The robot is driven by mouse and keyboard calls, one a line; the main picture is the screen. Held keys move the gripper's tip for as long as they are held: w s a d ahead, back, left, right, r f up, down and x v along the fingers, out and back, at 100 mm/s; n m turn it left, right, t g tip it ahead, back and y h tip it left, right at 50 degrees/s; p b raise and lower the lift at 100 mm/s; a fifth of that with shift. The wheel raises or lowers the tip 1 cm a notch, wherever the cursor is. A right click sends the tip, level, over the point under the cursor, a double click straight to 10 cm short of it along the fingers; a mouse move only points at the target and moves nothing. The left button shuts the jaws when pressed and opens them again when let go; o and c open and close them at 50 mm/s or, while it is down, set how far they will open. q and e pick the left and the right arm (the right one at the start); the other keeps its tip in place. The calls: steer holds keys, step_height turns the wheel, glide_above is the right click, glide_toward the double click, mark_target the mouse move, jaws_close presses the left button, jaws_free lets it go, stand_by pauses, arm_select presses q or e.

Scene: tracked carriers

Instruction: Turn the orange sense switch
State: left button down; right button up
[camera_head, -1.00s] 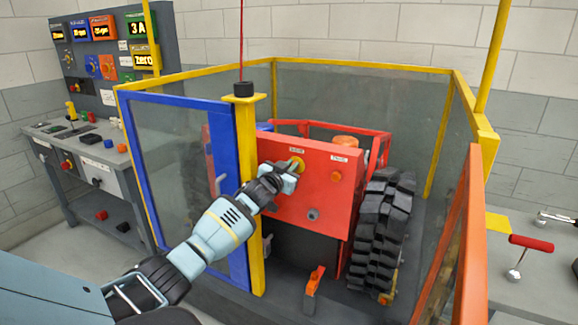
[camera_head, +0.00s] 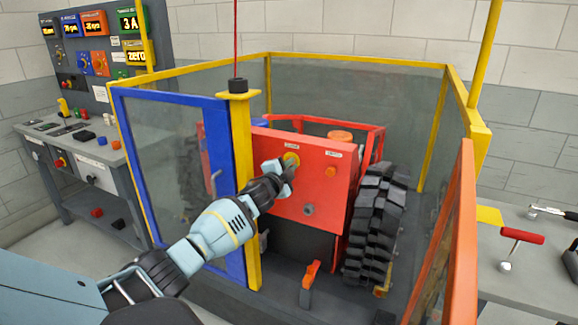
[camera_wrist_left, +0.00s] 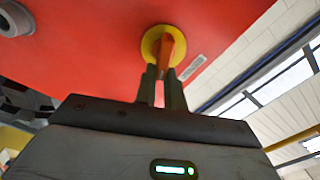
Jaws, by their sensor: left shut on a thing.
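The orange switch (camera_wrist_left: 166,50) has an orange lever on a round yellow disc and sits on a red panel (camera_head: 312,199). In the head view its yellow disc (camera_head: 291,158) shows just beyond my left gripper (camera_head: 286,170). In the left wrist view, the left gripper's fingers (camera_wrist_left: 164,80) are at the lever's lower end, one on each side, shut on it. The lever lies nearly along the fingers. A small white label is beside the disc, too blurred to read. My right gripper is in neither view.
A blue-framed door (camera_head: 152,94) and a yellow post (camera_head: 243,160) stand close to my left arm. A black tyre (camera_head: 374,225) is right of the panel. A red-orange knob (camera_head: 330,171) and a grey knob (camera_head: 308,209) are on the panel. An orange-handled lever (camera_head: 309,280) stands below.

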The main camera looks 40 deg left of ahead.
arm_select(q)
steer(key=m, duration=0.3)
steer(key=shift+f, duration=0.35)
steer(key=shift+m, duration=0.6)
steer(key=shift+f, duration=0.1)
steer(key=c, duration=1.5)
jaws_free()
steer(key=shift+d, duration=0.1)
steer(key=shift+p+v, duration=0.4)
steer(key=shift+v, duration=3.5)
